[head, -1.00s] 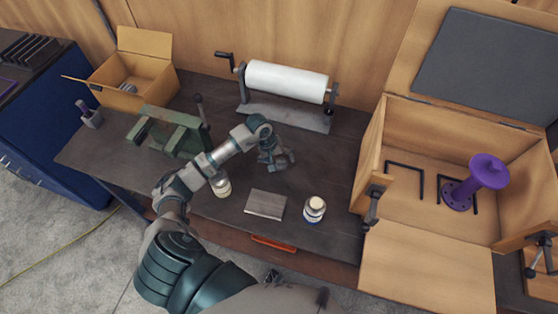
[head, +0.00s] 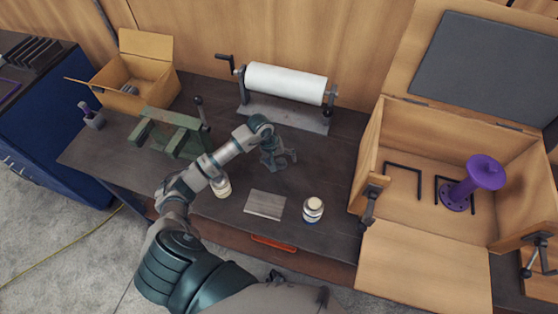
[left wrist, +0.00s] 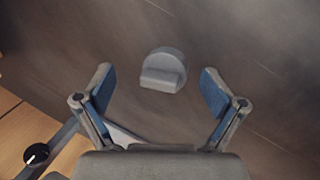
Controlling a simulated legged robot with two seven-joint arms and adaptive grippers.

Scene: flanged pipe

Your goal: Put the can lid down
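The can lid (left wrist: 165,62) is a grey disc with a raised block-like grip, seen in the left wrist view. It appears to lie on the dark table top, grip side up, in front of my fingers and touching neither. My left gripper (left wrist: 157,82) is open and empty, with one blue-padded finger on each side of the lid. In the head view the left gripper (head: 281,161) is low over the middle of the table, and I cannot make out the lid there. My right gripper is not in view.
Two small cans, one by my forearm (head: 221,187) and one farther right (head: 313,209), flank a grey metal plate (head: 265,205). A white roll holder (head: 287,83) stands behind. A green stand (head: 172,134) is left; an open wooden crate with a purple flanged pipe (head: 470,183) is right.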

